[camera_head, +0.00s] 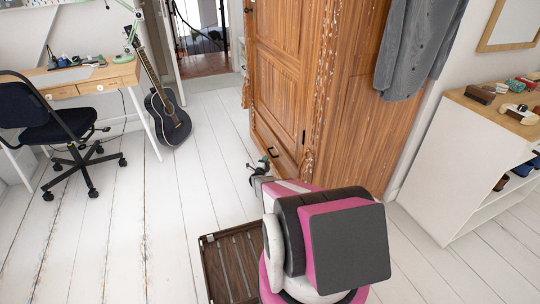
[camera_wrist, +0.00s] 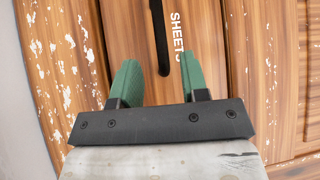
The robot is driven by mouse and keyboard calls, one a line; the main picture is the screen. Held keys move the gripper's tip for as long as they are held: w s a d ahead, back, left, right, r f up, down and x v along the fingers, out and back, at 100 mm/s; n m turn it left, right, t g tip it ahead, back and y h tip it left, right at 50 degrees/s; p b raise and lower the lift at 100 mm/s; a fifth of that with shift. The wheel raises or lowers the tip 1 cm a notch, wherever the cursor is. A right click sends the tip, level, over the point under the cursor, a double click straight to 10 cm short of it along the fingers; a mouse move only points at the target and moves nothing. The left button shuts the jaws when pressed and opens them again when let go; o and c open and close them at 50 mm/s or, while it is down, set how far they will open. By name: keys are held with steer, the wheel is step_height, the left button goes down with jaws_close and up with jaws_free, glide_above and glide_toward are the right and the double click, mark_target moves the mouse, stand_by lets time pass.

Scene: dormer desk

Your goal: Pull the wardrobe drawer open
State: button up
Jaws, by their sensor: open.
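The wooden wardrobe (camera_head: 290,60) stands upright in the middle of the head view, its brown paint chipped along the corner. Its low drawer (camera_head: 284,158) looks flush with the front. In the wrist view the drawer front (camera_wrist: 129,25) carries a white "SHEETS" label (camera_wrist: 177,32) beside a dark bar handle (camera_wrist: 161,45). My gripper (camera_head: 257,168) is just in front of the drawer. In the wrist view its green fingers (camera_wrist: 158,62) are open, with the handle's end showing between them. I cannot tell whether they touch it.
A brown slatted crate (camera_head: 209,263) lies on the floor beside my base. A guitar (camera_head: 167,115), a desk (camera_head: 85,78) and an office chair (camera_head: 55,120) stand at left. A white shelf (camera_head: 440,170) stands at right.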

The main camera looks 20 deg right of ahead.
mark_target(271, 154)
steer(key=x, duration=0.7)
steer(key=shift+w+d+r, duration=0.1)
steer(key=shift+c, duration=0.3)
jaws_close()
